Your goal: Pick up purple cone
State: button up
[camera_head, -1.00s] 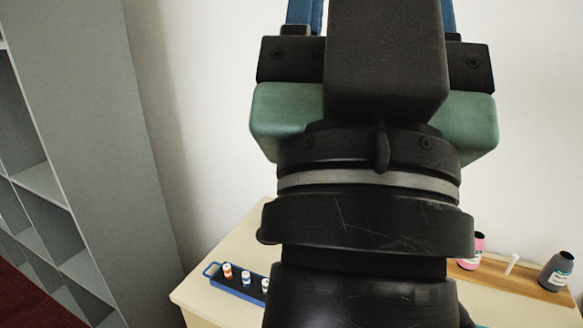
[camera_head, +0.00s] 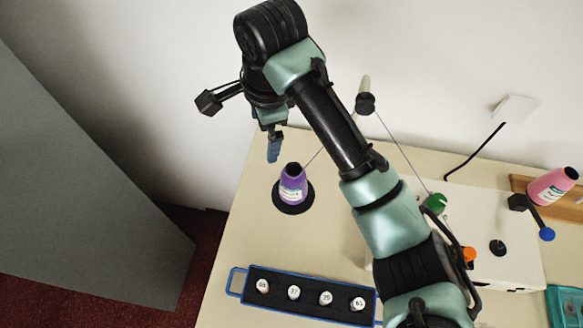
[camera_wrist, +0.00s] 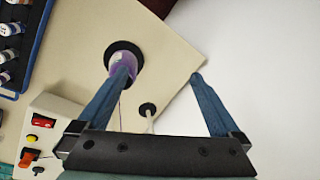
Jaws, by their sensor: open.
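The purple cone (camera_head: 293,184) stands upright on a round black base (camera_head: 293,205) at the back left of the counter. It has a white label and a dark top. In the wrist view the cone (camera_wrist: 125,58) shows near the tip of my left blue finger, which partly covers it. My gripper (camera_wrist: 160,75) is open and empty, with its two blue fingers wide apart. In the head view my gripper (camera_head: 273,150) hangs above and just behind-left of the cone, with only one blue finger clearly visible.
A blue-edged tray (camera_head: 240,294) with several numbered vials lies at the front. A white box (camera_head: 480,225) with coloured knobs sits right of my arm. A thin post (camera_head: 365,90) rises behind the cone, a thread near it.

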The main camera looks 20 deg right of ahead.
aim_at(293, 173)
jog(key=s+d+f+m, duration=0.1)
jog(key=s+d+f+g, duration=0.1)
jog(key=s, duration=0.1)
jog(key=s+d+f+m+g, duration=0.1)
jog(key=shift+s+d+f+m+b, duration=0.3)
jog(key=shift+s+f+b, duration=0.05)
jog(key=shift+b, duration=0.05)
notch_tip(293, 173, down, 6)
jog(key=b, duration=0.3)
jog(key=shift+b, duration=0.35)
jog(key=shift+d+f+b, duration=0.15)
jog(key=shift+f+b, duration=0.25)
jog(key=shift+f, duration=2.5)
jog(key=c, duration=1.4)
